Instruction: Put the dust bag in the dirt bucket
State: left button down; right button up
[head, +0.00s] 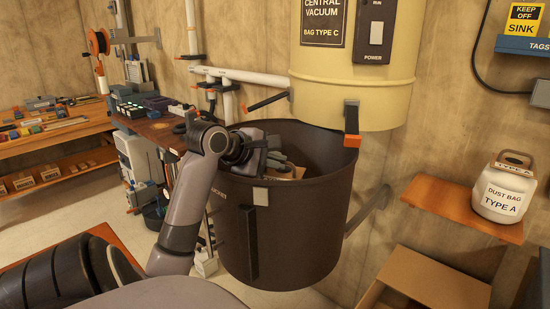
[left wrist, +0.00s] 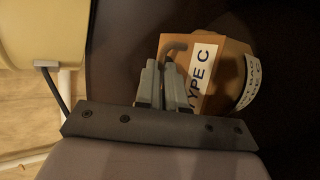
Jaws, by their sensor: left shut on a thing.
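The dirt bucket (head: 330,215) is large, dark and round, below the cream vacuum canister. My left arm reaches over its rim, and my left gripper (head: 277,163) is inside its mouth. In the left wrist view, the fingers (left wrist: 165,70) are shut on the grey hooked handle of a tan dust bag (left wrist: 202,80) marked TYPE C. The bag has a round collar with a white label and appears against the bucket's dark inside. In the head view only a small tan part of the bag (head: 299,173) shows. I cannot tell if it touches the bottom.
A white TYPE A dust bag (head: 501,192) stands on a wooden wall shelf (head: 440,200) at the right. The cream canister (head: 352,85) hangs over the bucket's back. An open cardboard box (head: 435,280) is at the lower right. A cluttered workbench (head: 150,125) stands behind my arm.

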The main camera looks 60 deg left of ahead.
pick_arm(q)
jog(key=c, duration=1.2)
grip_release()
jog(key=shift+r, duration=0.65)
jog(key=v, duration=1.2)
